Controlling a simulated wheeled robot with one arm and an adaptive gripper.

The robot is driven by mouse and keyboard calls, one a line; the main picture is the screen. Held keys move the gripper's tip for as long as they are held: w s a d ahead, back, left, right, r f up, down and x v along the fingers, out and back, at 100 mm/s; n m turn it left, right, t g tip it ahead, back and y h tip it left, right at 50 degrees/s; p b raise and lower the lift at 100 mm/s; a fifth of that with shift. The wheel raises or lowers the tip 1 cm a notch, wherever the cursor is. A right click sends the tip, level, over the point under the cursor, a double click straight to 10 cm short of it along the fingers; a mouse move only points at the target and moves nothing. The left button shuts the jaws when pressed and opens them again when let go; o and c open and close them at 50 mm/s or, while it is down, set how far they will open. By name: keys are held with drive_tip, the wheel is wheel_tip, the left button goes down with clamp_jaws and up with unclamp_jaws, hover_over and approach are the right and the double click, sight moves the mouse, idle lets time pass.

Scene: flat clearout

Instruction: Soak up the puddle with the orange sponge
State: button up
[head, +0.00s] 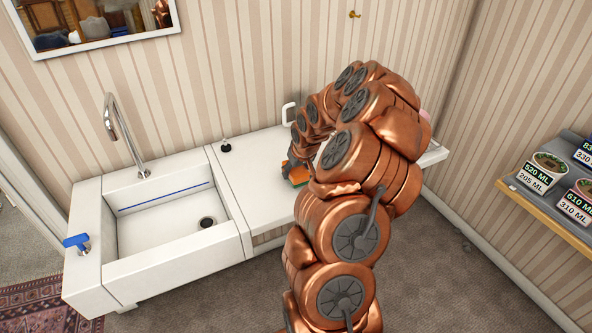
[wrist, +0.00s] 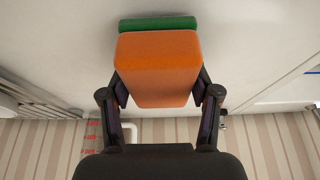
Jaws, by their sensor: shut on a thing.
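The orange sponge (wrist: 158,68) has a green layer (wrist: 158,23) along one face. My gripper (wrist: 160,88) is shut on it, with a finger on each side. In the head view the sponge (head: 298,175) shows just left of my arm, over the white counter (head: 262,165), mostly hidden by the arm. I cannot tell whether it touches the counter. I make out no puddle in either view; my arm hides part of the counter.
A white sink (head: 170,215) with a tall tap (head: 125,135) is to the left. A blue handle (head: 77,242) sits on its left edge. A shelf with labelled tubs (head: 551,163) is at right.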

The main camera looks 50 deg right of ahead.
drive_tip(key=shift+f+b, duration=0.4)
drive_tip(key=shift+f, duration=0.1)
idle(0.5)
drive_tip(key=shift+f+b, duration=0.15)
drive_tip(key=shift+b, duration=0.25)
idle(2.1)
drive_tip(key=shift+r+p, duration=0.3)
drive_tip(key=shift+r, duration=3.35)
